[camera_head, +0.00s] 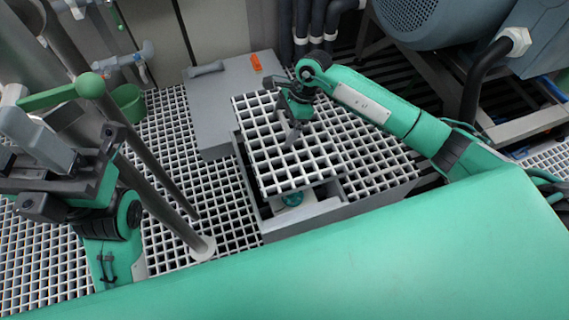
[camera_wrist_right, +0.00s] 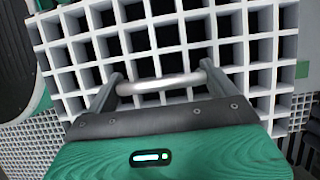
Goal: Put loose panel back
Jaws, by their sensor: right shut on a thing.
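The loose panel (camera_head: 262,150) is a pale square grating in the middle of the head view. It lies over part of a grey-framed opening (camera_head: 327,208), whose front part is uncovered; I cannot tell whether the panel touches the frame. My right gripper (camera_head: 292,135) is over the panel. In the right wrist view, its two fingers close on a light metal bar handle (camera_wrist_right: 160,84), with the panel's grating (camera_wrist_right: 240,50) behind it. My left gripper (camera_head: 75,180) is at the left, away from the panel, and its finger gap is unclear.
A teal round part (camera_head: 292,199) shows inside the opening. An upright pipe (camera_head: 150,165) stands between my left arm and the panel. Grating floor surrounds the opening, with machinery (camera_head: 440,20) at back right.

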